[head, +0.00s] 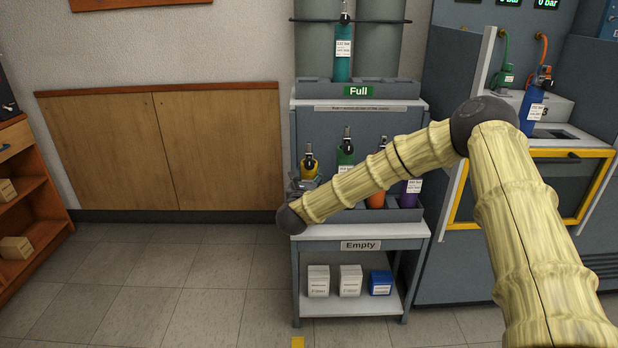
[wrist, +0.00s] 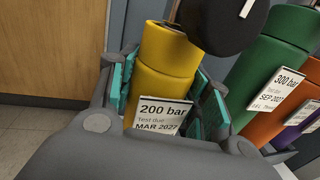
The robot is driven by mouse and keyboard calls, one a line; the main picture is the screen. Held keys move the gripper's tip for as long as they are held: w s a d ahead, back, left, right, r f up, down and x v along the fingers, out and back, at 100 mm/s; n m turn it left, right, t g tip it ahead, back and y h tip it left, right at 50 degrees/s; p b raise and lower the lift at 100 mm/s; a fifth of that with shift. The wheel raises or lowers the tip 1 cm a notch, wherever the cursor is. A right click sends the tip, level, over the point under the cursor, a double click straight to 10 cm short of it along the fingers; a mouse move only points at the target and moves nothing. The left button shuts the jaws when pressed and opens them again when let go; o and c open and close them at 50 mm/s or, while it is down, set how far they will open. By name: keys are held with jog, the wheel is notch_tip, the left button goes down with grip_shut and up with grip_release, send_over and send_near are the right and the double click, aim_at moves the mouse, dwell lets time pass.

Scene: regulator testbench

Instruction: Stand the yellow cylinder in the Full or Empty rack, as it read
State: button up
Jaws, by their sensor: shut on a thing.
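The yellow cylinder (head: 309,167) is upright at the left end of the lower rack, marked Empty (head: 361,245). My gripper (head: 301,186) is shut on it. In the wrist view the yellow cylinder (wrist: 166,75) stands between the teal finger pads of my gripper (wrist: 170,100). Its label (wrist: 162,116) reads 200 bar, test due MAR 2027. The cylinder's base is hidden, so I cannot tell whether it rests in the rack. The upper rack, marked Full (head: 358,91), holds a teal cylinder (head: 343,52).
Green (head: 345,155), orange (head: 376,199) and purple (head: 410,191) cylinders stand to the right in the Empty rack. A blue cylinder (head: 531,108) stands at the test bench (head: 470,60). Boxes (head: 350,281) sit on the bottom shelf. The floor at left is clear.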

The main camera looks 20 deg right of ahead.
jog(key=o, duration=1.2)
jog(key=shift+o, duration=0.6)
jog(key=shift+f, duration=0.1)
jog(key=shift+s, duration=0.1)
jog(key=v, duration=1.2)
